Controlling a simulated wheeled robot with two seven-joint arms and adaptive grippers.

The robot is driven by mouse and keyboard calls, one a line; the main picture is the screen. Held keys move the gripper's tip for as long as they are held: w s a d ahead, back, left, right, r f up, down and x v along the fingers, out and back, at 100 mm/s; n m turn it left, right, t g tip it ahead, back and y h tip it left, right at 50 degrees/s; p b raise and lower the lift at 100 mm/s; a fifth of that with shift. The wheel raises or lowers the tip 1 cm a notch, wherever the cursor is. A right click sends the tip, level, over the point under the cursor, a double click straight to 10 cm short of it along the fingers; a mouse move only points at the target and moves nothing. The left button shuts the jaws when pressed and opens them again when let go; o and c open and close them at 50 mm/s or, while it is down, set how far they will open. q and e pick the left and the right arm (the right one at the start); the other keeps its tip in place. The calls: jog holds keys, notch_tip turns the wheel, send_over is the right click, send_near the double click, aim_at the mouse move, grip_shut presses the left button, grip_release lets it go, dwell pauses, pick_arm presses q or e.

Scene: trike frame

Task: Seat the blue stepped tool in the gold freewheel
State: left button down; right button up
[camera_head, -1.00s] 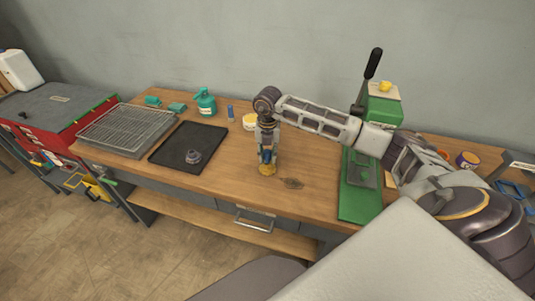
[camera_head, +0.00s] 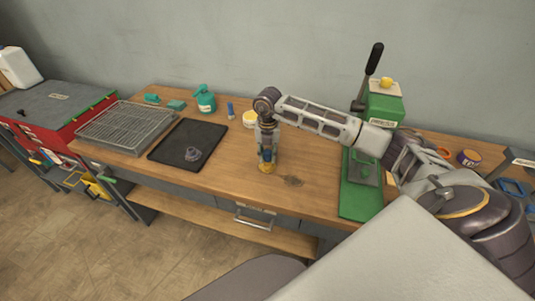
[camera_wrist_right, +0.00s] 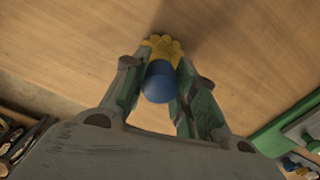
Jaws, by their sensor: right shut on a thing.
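The gold freewheel (camera_head: 265,168) lies on the wooden bench top, left of the green press; it also shows in the right wrist view (camera_wrist_right: 163,44). The blue stepped tool (camera_wrist_right: 159,84) is between the fingers of my right gripper (camera_head: 266,158), which points down over the freewheel. The right gripper is shut on the blue tool, seen in the right wrist view (camera_wrist_right: 162,72). The tool's lower end meets or overlaps the freewheel; how deep it sits in it is hidden. My left gripper is not in view.
The green press (camera_head: 361,183) with a black lever stands to the right. A black tray (camera_head: 208,136) with a grey part, a wire basket (camera_head: 125,123), a teal bottle (camera_head: 205,99) and a white-and-yellow tub (camera_head: 249,119) stand left and behind. The bench front near the gripper is clear.

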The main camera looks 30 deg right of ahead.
aim_at(268, 151)
jog(key=shift+f, duration=0.2)
jog(key=o, duration=1.1)
jog(key=shift+o, duration=0.2)
jog(key=shift+r, duration=0.1)
notch_tip(268, 151, up, 12)
dwell(1.2)
